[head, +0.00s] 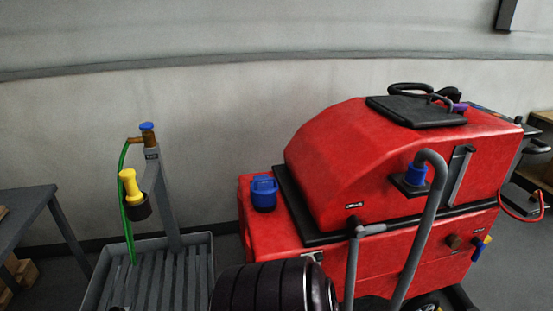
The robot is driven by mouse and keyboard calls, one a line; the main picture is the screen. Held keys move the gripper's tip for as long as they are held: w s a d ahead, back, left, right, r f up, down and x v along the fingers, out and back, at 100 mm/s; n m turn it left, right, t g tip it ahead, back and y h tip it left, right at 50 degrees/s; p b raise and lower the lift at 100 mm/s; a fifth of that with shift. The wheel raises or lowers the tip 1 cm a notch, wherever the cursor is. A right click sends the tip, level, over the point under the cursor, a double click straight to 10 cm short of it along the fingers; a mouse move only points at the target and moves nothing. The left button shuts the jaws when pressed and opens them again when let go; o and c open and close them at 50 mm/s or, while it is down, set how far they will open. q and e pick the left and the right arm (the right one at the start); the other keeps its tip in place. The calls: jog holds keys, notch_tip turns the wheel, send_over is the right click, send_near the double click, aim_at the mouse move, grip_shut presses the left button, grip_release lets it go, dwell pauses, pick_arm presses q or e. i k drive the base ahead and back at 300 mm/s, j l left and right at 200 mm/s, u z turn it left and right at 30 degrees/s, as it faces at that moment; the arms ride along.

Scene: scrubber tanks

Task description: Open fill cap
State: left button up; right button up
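The red scrubber machine (370,170) stands to the right of centre in the head view. A blue cap (264,196) with a raised grip on top sits at the left end of its lower red body and looks seated; I take it to be the fill cap. A second blue fitting (415,174) is on the side of the upper red tank, where a grey bent hose (432,200) meets it. Neither of my grippers is in view, and nothing is seen touching the blue cap.
A dark ribbed rounded shape (270,288) fills the bottom centre, below the cap. A grey slatted basin (150,275) with a post, green hose (124,205) and yellow nozzle (129,186) stands left. A grey table (30,205) is at the far left.

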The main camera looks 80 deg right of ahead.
aim_at(264, 189)
jog(key=l+z, duration=0.1)
jog(key=z, duration=2.45)
